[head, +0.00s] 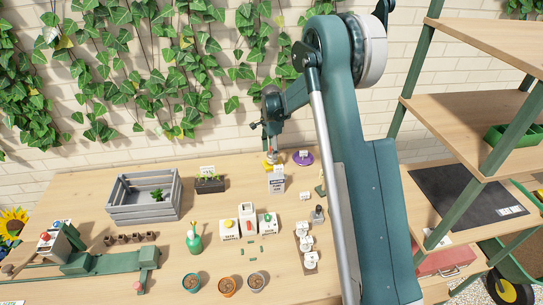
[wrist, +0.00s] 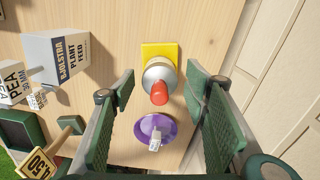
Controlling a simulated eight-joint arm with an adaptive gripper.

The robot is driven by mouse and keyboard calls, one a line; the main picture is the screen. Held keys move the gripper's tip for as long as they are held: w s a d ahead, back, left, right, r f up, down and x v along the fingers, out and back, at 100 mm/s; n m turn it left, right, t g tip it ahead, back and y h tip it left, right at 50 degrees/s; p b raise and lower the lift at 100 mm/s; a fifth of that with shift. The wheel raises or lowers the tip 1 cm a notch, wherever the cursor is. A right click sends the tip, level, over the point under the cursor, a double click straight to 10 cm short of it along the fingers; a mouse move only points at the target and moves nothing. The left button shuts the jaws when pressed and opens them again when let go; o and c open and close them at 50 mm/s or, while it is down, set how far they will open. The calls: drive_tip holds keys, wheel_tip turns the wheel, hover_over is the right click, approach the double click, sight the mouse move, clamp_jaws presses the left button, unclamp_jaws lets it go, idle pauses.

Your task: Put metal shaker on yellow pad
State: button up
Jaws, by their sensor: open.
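The metal shaker, a silver body with a red top, is in the wrist view (wrist: 160,76), between my spread fingers with a gap on each side. It overlaps the lower part of the yellow pad (wrist: 160,49) and appears to stand on it; its contact edge is hidden. In the head view the shaker (head: 271,152) is just below my gripper (head: 272,138), with the yellow pad (head: 267,166) under it. My gripper (wrist: 160,88) is open and empty around the shaker in the wrist view.
A purple saucer (wrist: 169,128) with a small white tag block lies beside the pad. The plant feed box (wrist: 58,58) stands left of it.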

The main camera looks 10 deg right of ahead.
wheel_tip(320, 180, up, 9)
drive_tip(key=shift+r, duration=0.15)
idle(0.4)
idle(0.5)
drive_tip(key=shift+s+d+r, duration=0.1)
drive_tip(key=shift+s+r, duration=0.15)
drive_tip(key=shift+r, duration=0.25)
drive_tip(key=s+d+r+n+t, duration=0.3)
drive_tip(key=s+r+n, duration=0.5)
drive_tip(key=s+r, duration=1.45)
drive_tip(key=s+d+f+n+t, duration=0.1)
drive_tip(key=s+n, duration=0.3)
drive_tip(key=s, duration=1.1)
drive_tip(key=s+d+f+n+t, duration=0.1)
drive_tip(key=s+f+n+t, duration=0.2)
drive_tip(key=s, duration=1.1)
drive_tip(key=shift+s+n, duration=0.35)
drive_tip(key=shift+n, duration=0.25)
